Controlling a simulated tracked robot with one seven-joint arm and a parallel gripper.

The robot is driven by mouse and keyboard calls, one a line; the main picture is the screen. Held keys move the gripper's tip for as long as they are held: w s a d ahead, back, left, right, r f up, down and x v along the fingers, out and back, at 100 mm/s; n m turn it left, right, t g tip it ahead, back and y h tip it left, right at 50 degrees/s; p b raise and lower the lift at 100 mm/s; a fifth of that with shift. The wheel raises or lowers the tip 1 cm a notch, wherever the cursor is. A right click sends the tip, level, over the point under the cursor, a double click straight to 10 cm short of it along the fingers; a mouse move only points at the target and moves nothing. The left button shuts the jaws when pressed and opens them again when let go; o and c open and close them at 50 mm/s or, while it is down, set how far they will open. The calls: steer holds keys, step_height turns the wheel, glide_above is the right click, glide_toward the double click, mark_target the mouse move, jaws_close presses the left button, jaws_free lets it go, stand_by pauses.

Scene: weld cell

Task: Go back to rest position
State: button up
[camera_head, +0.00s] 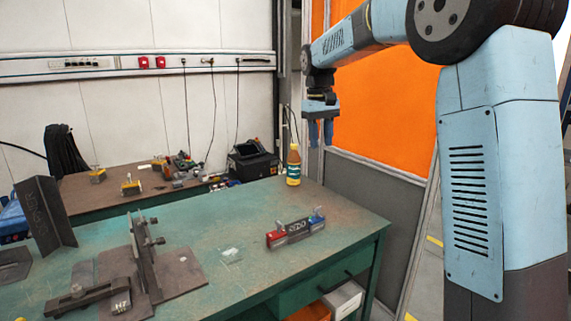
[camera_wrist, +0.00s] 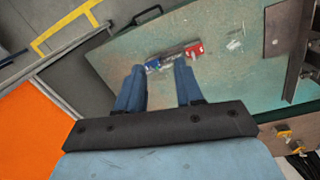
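My gripper (camera_head: 320,142) hangs from my raised arm, above the far right part of the green workbench (camera_head: 340,208), fingers pointing down. In the wrist view, the two blue fingers of my gripper (camera_wrist: 158,66) are spread apart with nothing between them, so it is open and empty. A small grey block with red and blue parts (camera_head: 295,231) lies on the bench, well below and apart from my gripper. In the wrist view, this block (camera_wrist: 176,54) shows beyond the fingertips.
A bottle with a yellow cap (camera_head: 293,165) stands at the bench's back edge, near my gripper. Dark metal fixtures (camera_head: 145,260) and an upright angle piece (camera_head: 44,215) occupy the left. An orange panel (camera_head: 385,110) stands behind my arm. The bench's right part is mostly clear.

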steer(key=s+d+m+t, duration=0.1)
steer(key=s+d, duration=0.3)
steer(key=s, duration=0.5)
steer(key=s+d+m+t, duration=0.15)
steer(key=s+d, duration=0.25)
steer(key=s, duration=0.4)
steer(key=s+d+m+t, duration=0.15)
steer(key=s+d, duration=0.25)
steer(key=s, duration=0.5)
steer(key=s+d+f+t, duration=0.1)
steer(key=s+f, duration=0.3)
steer(key=s, duration=0.5)
steer(key=shift+d+f+t+y, duration=0.3)
steer(key=shift+f+t+y, duration=0.1)
steer(key=shift+s, duration=0.1)
stand_by(0.5)
